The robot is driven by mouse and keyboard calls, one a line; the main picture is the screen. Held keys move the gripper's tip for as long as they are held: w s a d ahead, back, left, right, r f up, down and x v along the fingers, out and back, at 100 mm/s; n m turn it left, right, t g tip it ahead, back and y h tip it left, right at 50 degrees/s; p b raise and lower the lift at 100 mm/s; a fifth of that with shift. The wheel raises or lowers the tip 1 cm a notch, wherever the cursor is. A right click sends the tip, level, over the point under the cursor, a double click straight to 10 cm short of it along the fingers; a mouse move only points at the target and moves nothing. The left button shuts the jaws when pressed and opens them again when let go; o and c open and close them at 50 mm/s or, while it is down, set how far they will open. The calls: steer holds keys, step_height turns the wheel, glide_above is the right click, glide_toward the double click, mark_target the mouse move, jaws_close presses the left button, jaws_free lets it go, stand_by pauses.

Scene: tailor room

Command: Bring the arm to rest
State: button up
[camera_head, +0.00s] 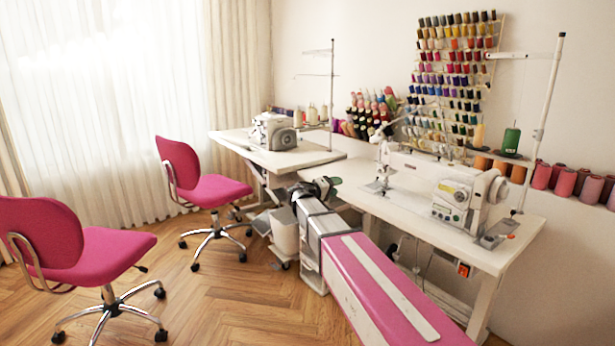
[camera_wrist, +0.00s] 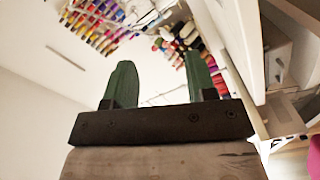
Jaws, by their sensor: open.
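My arm (camera_head: 385,300) reaches from the bottom right of the head view toward the middle, as a pink and white link and then grey links. It is in front of the sewing tables and low beside them. My gripper (camera_wrist: 158,65) shows in the wrist view as a dark bar with two green fingers. The fingers are wide apart, with nothing between them. In the head view I cannot make out the fingers clearly among the grey parts at the arm's far end.
The near sewing table (camera_head: 403,213) carries a white sewing machine (camera_head: 425,180). A second table (camera_head: 325,157) with a machine (camera_head: 272,132) stands behind. Two pink chairs (camera_head: 210,190) (camera_head: 105,255) are at left. A thread rack (camera_head: 450,75) hangs on the wall. Wooden floor (camera_head: 225,300) is clear in front.

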steer(key=s+d+f+g+y, duration=0.35)
steer(key=s+d+f, duration=0.3)
steer(key=f, duration=0.45)
steer(key=s+d+f+m+g+y, duration=0.1)
steer(key=s+f+g+y, duration=0.2)
steer(key=s+f, duration=0.6)
steer(key=s+d+f+m+g+y, duration=0.1)
steer(key=s+f+g+y, duration=0.3)
steer(key=s+f+y, duration=0.4)
steer(key=s+f, duration=0.1)
steer(key=s, duration=0.5)
steer(key=shift+s+d+f, duration=0.15)
steer(key=shift+s+f, duration=0.05)
steer(key=shift+s, duration=0.1)
